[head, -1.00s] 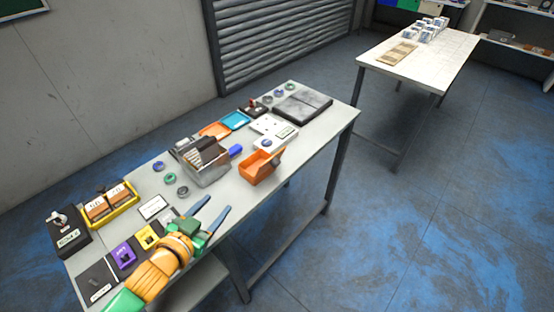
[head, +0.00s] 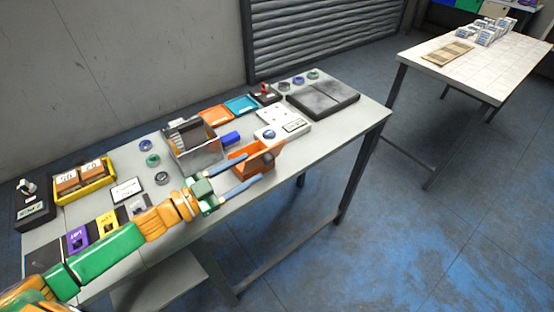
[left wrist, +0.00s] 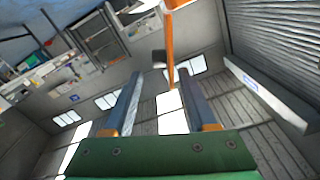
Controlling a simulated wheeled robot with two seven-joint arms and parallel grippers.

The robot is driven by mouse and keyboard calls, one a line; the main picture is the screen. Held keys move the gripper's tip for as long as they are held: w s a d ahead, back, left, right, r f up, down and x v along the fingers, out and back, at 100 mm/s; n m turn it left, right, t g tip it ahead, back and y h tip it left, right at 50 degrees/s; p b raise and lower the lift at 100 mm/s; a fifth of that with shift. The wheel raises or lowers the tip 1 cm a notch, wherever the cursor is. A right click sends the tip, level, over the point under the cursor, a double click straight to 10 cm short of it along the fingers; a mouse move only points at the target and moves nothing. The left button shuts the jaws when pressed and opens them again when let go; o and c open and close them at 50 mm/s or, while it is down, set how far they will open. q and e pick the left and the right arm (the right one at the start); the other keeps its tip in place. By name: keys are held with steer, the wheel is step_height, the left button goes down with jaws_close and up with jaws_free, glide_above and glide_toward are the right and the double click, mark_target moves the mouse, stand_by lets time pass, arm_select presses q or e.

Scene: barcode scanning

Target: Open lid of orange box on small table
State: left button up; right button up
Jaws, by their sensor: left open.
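The small orange box (head: 270,149) sits near the front edge of the table (head: 318,137), with a dark round spot on its side. My left gripper (head: 254,166) comes in from the left, its two blue-grey fingers spread apart and the tips at the box's near left side. Whether they touch it cannot be told, and the fingers hide part of the box. In the left wrist view an orange strip (left wrist: 170,45) stands beyond the open fingers (left wrist: 163,92). The lid cannot be told apart from the box. My right gripper is not in view.
Close to the left stand a metal holder with dark items (head: 195,150) and a blue roll (head: 230,138). A white device (head: 283,128) and a dark flat case (head: 322,98) lie behind and right. A yellow tray (head: 85,185) is at left. The table's front right is clear.

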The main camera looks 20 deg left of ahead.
mark_target(264, 160)
arm_select(q)
steer(key=shift+w+d+r, duration=0.1)
steer(key=shift+w+d, duration=0.15)
steer(key=shift+w, duration=0.05)
steer(key=p+x, duration=0.1)
steer(key=x, duration=0.5)
steer(key=shift+w+d, duration=0.15)
steer(key=shift+w, duration=0.05)
jaws_close()
stand_by(1.0)
